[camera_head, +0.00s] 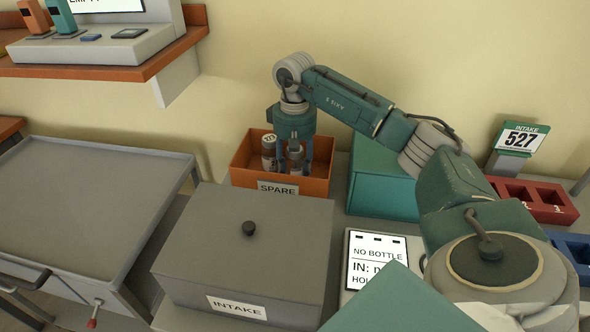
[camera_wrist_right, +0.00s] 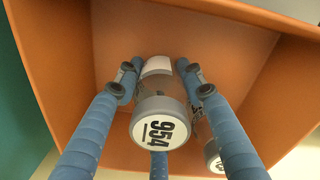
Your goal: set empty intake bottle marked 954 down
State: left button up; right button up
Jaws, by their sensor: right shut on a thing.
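The bottle marked 954 (camera_wrist_right: 160,124) is between the blue fingers of my right gripper (camera_wrist_right: 160,78), with its round white label facing the wrist camera. In the head view my right gripper (camera_head: 294,166) points down into the orange SPARE bin (camera_head: 317,186), shut on the bottle (camera_head: 296,152). I cannot tell whether the bottle's base touches the bin floor. Another bottle (camera_head: 269,152) stands in the bin just left of the gripper; it also shows partly hidden behind a finger in the wrist view (camera_wrist_right: 213,156). My left gripper is not in view.
A grey INTAKE box (camera_head: 200,235) with a black knob stands in front of the bin. A green box (camera_head: 378,180) stands right of it. A tablet (camera_head: 375,262) reads NO BOTTLE. A grey cart (camera_head: 90,200) is at left; an INTAKE 527 sign (camera_head: 518,138) is at right.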

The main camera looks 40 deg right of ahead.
jog(key=o, duration=1.1)
jog(key=shift+f, duration=0.15)
notch_tip(320, 180, up, 12)
jog(key=p, duration=0.9)
jog(key=shift+w+r+p, duration=0.1)
jog(key=shift+r+p, duration=0.15)
jog(key=shift+p, duration=0.15)
jog(key=shift+d, duration=0.1)
